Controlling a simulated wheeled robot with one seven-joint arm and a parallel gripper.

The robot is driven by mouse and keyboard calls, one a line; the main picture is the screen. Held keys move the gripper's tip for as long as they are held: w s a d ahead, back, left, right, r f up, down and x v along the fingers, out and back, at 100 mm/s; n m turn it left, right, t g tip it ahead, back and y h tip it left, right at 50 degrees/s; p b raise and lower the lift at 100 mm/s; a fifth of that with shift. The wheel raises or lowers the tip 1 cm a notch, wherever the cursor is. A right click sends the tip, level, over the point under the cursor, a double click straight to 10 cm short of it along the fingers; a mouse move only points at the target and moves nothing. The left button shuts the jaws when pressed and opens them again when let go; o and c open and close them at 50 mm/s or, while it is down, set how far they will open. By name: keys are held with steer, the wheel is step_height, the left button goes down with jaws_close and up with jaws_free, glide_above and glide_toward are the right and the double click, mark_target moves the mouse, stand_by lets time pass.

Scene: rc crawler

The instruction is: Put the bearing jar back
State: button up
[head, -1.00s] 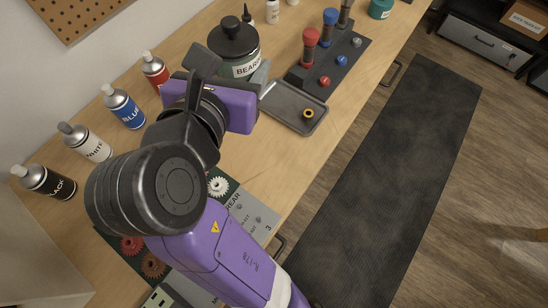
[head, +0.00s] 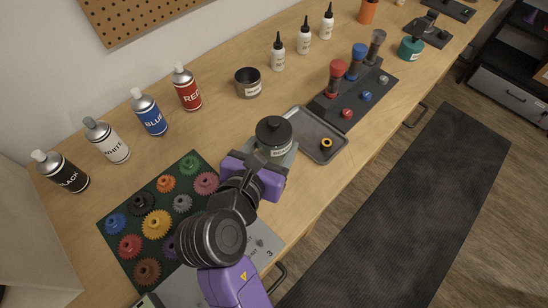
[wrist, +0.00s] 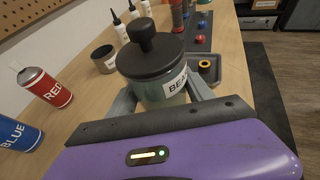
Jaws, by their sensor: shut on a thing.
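The bearing jar (head: 274,132) has a black knobbed lid, a pale green body and a white label. In the head view it is just left of the grey tray (head: 300,112). In the wrist view the jar (wrist: 155,62) stands upright between the two grey fingers. My gripper (wrist: 165,98) is shut on the jar's body, below the lid. I cannot tell whether the jar's base touches the table. A yellow-and-black bearing (head: 326,143) lies in the tray.
A dark open cup (head: 248,84) stands behind the jar. Spray cans (head: 187,90) and white bottles (head: 304,38) line the wall side. A gear board (head: 160,205) lies at left. A rack with colored handles (head: 352,90) is beyond the tray.

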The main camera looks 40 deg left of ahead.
mark_target(273, 159)
steer(key=shift+f, duration=2.65)
steer(key=shift+f, duration=0.15)
steer(key=o, duration=1.6)
steer(key=v, duration=1.2)
